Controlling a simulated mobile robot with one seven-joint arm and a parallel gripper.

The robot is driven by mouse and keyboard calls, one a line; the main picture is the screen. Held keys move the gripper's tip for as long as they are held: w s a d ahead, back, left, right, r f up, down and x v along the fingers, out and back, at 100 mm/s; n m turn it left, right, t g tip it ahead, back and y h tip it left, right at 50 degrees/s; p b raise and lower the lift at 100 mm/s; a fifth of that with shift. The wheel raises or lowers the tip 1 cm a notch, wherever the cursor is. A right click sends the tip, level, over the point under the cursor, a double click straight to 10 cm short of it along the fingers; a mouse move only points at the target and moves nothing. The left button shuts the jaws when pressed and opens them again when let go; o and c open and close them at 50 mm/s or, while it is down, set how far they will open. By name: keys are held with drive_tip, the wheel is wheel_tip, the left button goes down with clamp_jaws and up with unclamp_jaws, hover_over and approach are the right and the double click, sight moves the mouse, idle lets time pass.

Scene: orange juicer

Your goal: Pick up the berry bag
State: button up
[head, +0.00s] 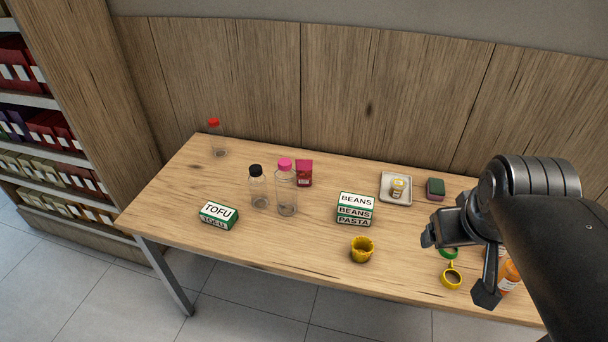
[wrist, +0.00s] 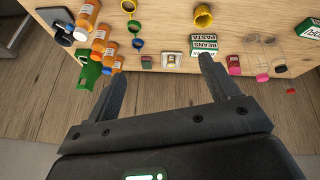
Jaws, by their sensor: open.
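The berry bag appears to be the small dark-red packet (head: 304,173) standing on the table, just right of the pink-capped bottle and left of the stacked boxes. Its label is too small to read. In the wrist view it is the small red packet (wrist: 233,65), right of the fingers. My gripper (head: 458,268) is open and empty above the right part of the table, well to the right of the bag. Its two fingers also show in the wrist view (wrist: 161,72), apart with nothing held between them.
A pink-capped bottle (head: 286,190) and black-capped bottle (head: 259,188) stand close left of the bag. Stacked beans and pasta boxes (head: 355,209), a tray (head: 396,202), a yellow cup (head: 362,249) and a tofu box (head: 218,215) surround it. Orange bottles (wrist: 97,37) crowd the table's other end.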

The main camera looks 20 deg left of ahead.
drive_tip(key=w+a+r+n, duration=0.1)
drive_tip(key=w+a+n, duration=0.5)
drive_tip(key=w+n, duration=0.55)
drive_tip(key=n+g+y, duration=0.1)
drive_tip(key=n+y, duration=0.1)
drive_tip(key=n, duration=2.2)
hover_over(304, 166)
drive_tip(key=s, duration=0.3)
wheel_tip(304, 166, down, 23)
drive_tip(key=x, duration=0.7)
drive_tip(key=d+x, duration=0.1)
drive_tip(key=x, duration=0.3)
drive_tip(key=shift+s+f, duration=0.1)
drive_tip(key=shift+c, duration=0.2)
drive_tip(key=c, duration=1)
